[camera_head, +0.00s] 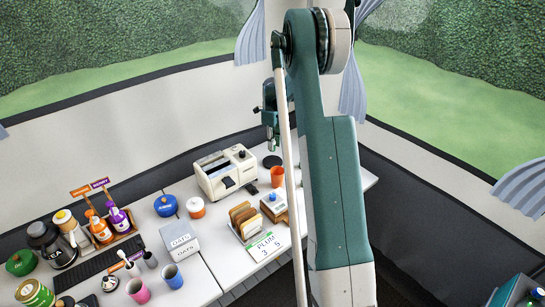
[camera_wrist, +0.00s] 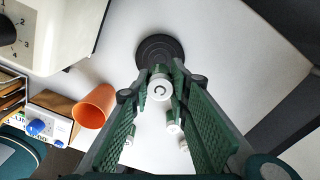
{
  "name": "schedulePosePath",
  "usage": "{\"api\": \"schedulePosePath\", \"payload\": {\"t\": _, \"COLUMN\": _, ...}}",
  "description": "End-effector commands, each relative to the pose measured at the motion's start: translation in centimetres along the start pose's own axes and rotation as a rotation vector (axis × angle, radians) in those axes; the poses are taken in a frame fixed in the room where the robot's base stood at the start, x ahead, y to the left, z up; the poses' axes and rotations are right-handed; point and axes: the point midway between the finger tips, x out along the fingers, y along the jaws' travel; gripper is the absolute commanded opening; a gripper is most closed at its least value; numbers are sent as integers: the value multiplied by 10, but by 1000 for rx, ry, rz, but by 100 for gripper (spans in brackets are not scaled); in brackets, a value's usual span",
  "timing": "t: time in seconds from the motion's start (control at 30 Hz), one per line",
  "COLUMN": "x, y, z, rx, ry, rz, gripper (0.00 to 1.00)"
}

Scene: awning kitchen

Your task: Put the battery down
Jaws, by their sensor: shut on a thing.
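My gripper (camera_wrist: 160,85) is shut on a battery (camera_wrist: 159,90), a pale cylinder seen nearly end-on between the green-padded fingertips. In the wrist view, the battery overlaps the lower edge of a round black disc (camera_wrist: 160,50) on the white tabletop. I cannot tell whether the battery touches the disc or the table. In the head view, my gripper (camera_head: 271,130) points down above the counter near the black disc (camera_head: 272,161).
An orange cup (camera_wrist: 95,106) stands left of my gripper, near a blue-knobbed box (camera_wrist: 42,127). A cream toaster-like appliance (camera_head: 225,172) stands left of the disc. White tabletop (camera_wrist: 232,60) is bare to the right.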

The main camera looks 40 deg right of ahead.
Motion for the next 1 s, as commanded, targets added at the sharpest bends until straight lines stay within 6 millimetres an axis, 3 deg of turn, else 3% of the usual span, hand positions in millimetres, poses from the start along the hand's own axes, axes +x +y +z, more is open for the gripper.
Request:
{"api": "schedulePosePath", "payload": {"t": 0.2, "x": 28, "y": 0, "z": 0, "rx": 0, "ry": 0, "rz": 0, "gripper": 5}}
{"api": "schedulePosePath", "payload": {"t": 0.67, "x": 34, "y": 0, "z": 0, "rx": 0, "ry": 0, "rz": 0, "gripper": 5}}
{"api": "schedulePosePath", "payload": {"t": 1.0, "x": 65, "y": 0, "z": 0, "rx": 0, "ry": 0, "rz": 0, "gripper": 5}}
